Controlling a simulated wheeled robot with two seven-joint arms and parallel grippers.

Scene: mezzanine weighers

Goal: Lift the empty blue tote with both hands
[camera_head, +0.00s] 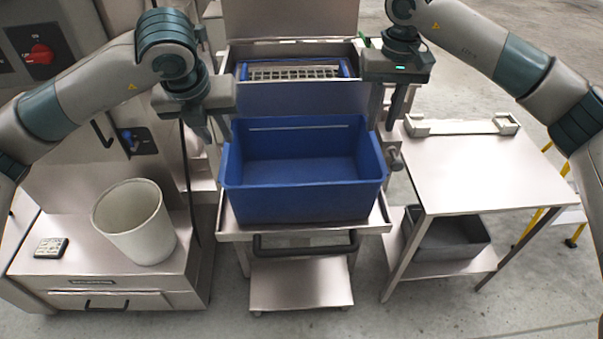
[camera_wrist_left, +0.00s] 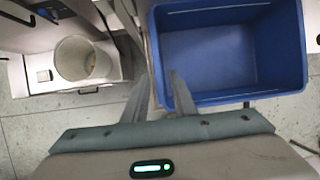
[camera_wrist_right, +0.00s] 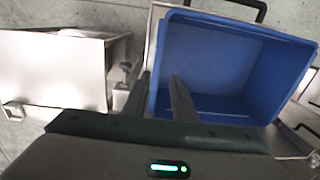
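The blue tote (camera_head: 300,200) stands upright on a steel cart (camera_head: 385,222) in the middle of the head view, and its inside looks empty. It also shows in the left wrist view (camera_wrist_left: 220,60) and the right wrist view (camera_wrist_right: 215,60). My left gripper (camera_head: 217,135) is open at the tote's left rim. In its wrist view the two fingers (camera_wrist_left: 158,92) appear either side of that rim. My right gripper (camera_head: 388,120) is open at the right rim, its fingers (camera_wrist_right: 157,92) likewise either side. I cannot tell whether any finger touches the tote.
A white bin (camera_head: 135,225) and a small keypad (camera_head: 51,248) sit on the left cabinet. A steel table (camera_head: 480,170) stands at right, with a grey tote (camera_head: 445,235) on its lower shelf. The cart has a black handle (camera_head: 305,249).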

